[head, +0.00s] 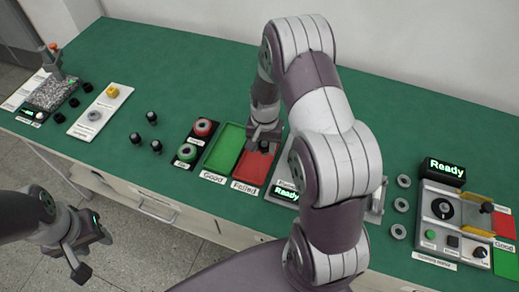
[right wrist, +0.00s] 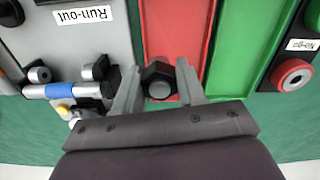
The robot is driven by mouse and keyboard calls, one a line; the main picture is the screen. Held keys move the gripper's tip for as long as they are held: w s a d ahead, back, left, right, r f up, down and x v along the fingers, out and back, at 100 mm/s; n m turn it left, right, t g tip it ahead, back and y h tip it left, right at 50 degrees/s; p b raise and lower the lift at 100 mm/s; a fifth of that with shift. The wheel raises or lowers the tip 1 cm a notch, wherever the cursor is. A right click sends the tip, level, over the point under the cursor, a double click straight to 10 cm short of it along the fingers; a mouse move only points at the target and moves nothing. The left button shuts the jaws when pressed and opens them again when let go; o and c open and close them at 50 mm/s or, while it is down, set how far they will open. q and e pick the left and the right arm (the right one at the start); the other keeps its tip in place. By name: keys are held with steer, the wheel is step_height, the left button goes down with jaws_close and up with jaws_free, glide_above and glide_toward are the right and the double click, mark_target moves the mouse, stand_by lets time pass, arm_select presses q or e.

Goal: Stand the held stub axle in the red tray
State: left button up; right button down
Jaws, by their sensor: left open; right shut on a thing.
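The stub axle (right wrist: 158,82) is dark, with a hexagonal part and a grey round end, and is gripped between the fingers of my right gripper (right wrist: 157,75). In the head view, my right gripper (head: 265,135) is over the red tray (head: 248,176), labelled Failed, with the axle's dark end (head: 264,146) below it. In the right wrist view, the axle overlaps the red tray (right wrist: 172,28); whether it touches the tray floor I cannot tell. My left gripper (head: 90,250) is open and empty, off the table's front edge at the lower left.
The green Good tray (head: 224,150) adjoins the red tray on the left. The Run-out station (right wrist: 70,45) stands close on the other side, partly hidden by my right arm in the head view. Several dark parts (head: 151,117) stand on the green table left of the gauges.

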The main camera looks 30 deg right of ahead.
mark_target(258, 157)
steer(key=shift+w+a+f, duration=0.1)
steer(key=shift+w+f, duration=0.25)
steer(key=shift+w, duration=0.25)
steer(key=shift+w+a+f, duration=0.1)
steer(key=shift+w+f, duration=0.25)
steer(key=shift+w, duration=0.25)
step_height(258, 157, down, 4)
steer(key=shift+w+a+r+p, duration=0.1)
steer(key=shift+r+p, duration=0.15)
steer(key=shift+p, duration=0.2)
steer(key=shift+f, duration=0.4)
steer(key=shift+f, duration=0.2)
steer(key=c, duration=0.9)
jaws_free()
steer(key=shift+c, duration=0.2)
steer(key=shift+r, duration=0.1)
